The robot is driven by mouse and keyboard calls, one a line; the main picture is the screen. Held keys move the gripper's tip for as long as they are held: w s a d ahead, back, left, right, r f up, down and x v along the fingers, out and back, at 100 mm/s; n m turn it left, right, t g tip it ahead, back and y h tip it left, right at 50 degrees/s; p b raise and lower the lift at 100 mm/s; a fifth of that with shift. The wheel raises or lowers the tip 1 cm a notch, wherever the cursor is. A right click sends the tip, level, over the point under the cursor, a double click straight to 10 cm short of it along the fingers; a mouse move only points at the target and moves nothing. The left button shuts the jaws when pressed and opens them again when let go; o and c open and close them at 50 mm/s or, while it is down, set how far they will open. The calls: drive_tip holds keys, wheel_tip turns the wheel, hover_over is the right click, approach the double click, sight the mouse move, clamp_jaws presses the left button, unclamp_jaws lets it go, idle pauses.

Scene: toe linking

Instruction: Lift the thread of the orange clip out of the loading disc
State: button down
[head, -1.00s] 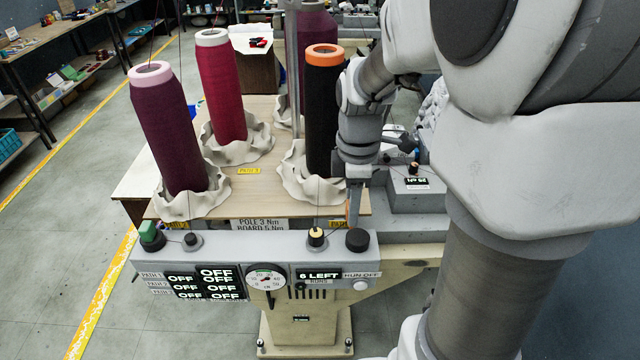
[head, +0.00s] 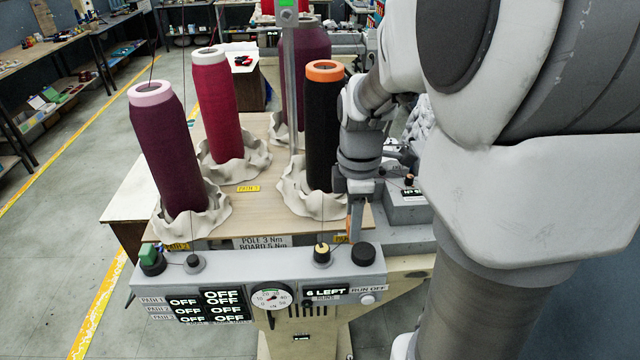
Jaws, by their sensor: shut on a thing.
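My gripper (head: 356,228) points down just behind the right end of the grey console. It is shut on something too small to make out. I cannot pick out the orange clip. A yellow-topped post on a dark round base (head: 322,254) stands on the console, a little left of my gripper and apart from it. This may be the loading disc. A thin thread rises from the post. A black cone with an orange top ring (head: 324,125) stands behind, left of my wrist. Whether its thread reaches my gripper is not visible.
Purple (head: 170,155) and crimson (head: 220,110) cones stand in cream cloth cups on the wooden board. The console has a green knob (head: 149,256), a black knob (head: 363,254) and a dial (head: 271,298). Its display reads 6 LEFT.

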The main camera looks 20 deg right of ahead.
drive_tip(key=w+a, duration=0.4)
drive_tip(key=a, duration=0.7)
wheel_tip(320, 180, up, 8)
drive_tip(key=p, duration=0.6)
drive_tip(key=shift+s+r, duration=0.2)
drive_tip(key=shift+a, duration=0.1)
